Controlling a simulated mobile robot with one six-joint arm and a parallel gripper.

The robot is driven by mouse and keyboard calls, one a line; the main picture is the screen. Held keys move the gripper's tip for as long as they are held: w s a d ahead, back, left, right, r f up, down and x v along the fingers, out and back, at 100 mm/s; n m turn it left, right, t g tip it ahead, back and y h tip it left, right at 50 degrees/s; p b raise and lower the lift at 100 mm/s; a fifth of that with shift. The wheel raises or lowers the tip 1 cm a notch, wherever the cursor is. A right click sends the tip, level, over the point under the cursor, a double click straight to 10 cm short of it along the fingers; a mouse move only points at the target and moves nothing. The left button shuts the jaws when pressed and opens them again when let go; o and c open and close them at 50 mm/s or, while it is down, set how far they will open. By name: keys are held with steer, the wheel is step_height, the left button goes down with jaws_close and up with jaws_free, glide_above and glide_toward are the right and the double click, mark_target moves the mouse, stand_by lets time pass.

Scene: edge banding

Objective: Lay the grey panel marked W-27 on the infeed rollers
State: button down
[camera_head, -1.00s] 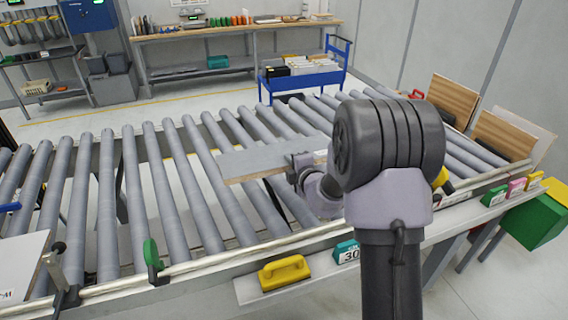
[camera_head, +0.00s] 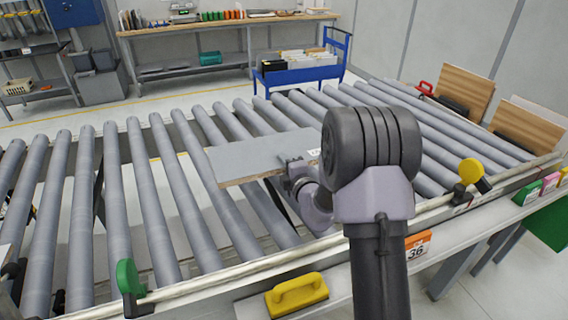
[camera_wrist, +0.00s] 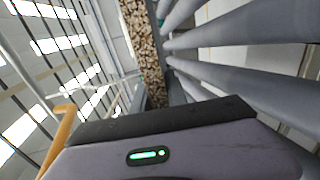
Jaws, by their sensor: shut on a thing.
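A grey panel (camera_head: 240,160) with a brown edge is over the middle of the roller conveyor (camera_head: 120,190). My gripper (camera_head: 291,165) is shut on its near edge. A white label (camera_head: 314,153) shows at the panel's right part, partly behind my arm, and its marking is too small to read. The panel looks about flat; I cannot tell whether it touches the rollers. In the wrist view its rough chipboard edge (camera_wrist: 143,45) runs away from my gripper, with rollers (camera_wrist: 240,90) to the right.
The conveyor's near rail carries a green clamp (camera_head: 128,278) and a yellow knob (camera_head: 471,170). A yellow handled block (camera_head: 297,295) and an orange 36 tag (camera_head: 418,245) are on the front ledge. Wood-faced boards (camera_head: 465,90) stand at right. A blue cart (camera_head: 305,72) stands behind.

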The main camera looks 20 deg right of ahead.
step_height(320, 180, down, 10)
steer(key=b, duration=0.7)
steer(key=shift+r, duration=0.25)
steer(key=c, duration=1.2)
jaws_free()
steer(key=shift+c, duration=0.2)
steer(key=shift+o, duration=0.9)
steer(key=shift+f, duration=0.15)
steer(key=o, duration=0.9)
steer(key=shift+c, duration=0.2)
